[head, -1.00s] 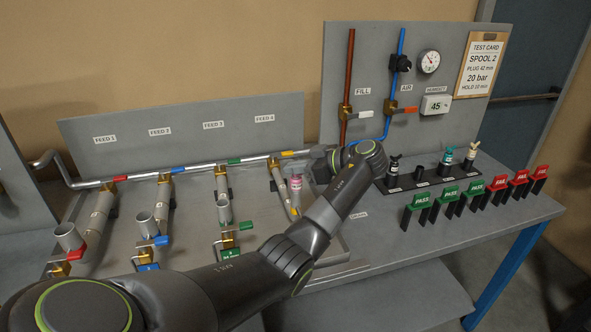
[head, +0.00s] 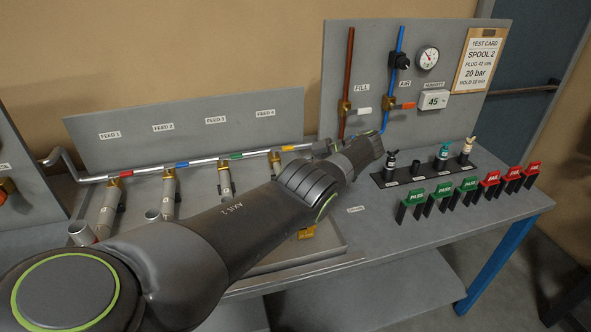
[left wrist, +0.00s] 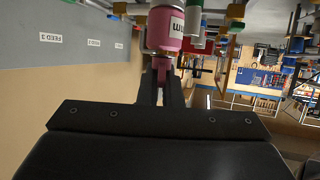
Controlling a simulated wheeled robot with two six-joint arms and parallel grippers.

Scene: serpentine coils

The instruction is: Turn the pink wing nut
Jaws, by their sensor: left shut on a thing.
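In the left wrist view a pink plug (left wrist: 165,30) with a white printed label stands beyond my fingers. Its pink wing nut (left wrist: 162,66) is between the fingertips of my left gripper (left wrist: 162,74), which is shut on it. The fingers hide part of the nut. In the head view my left arm crosses the bench and hides the plug, the wing nut and the gripper. My right gripper is in neither view.
Feed pipes (head: 110,205) and a long rail (head: 205,165) lie on the left of the bench. Black plug stands (head: 420,177) and green PASS flags (head: 441,190) stand to the right of my arm. A panel with a gauge (head: 428,58) rises behind.

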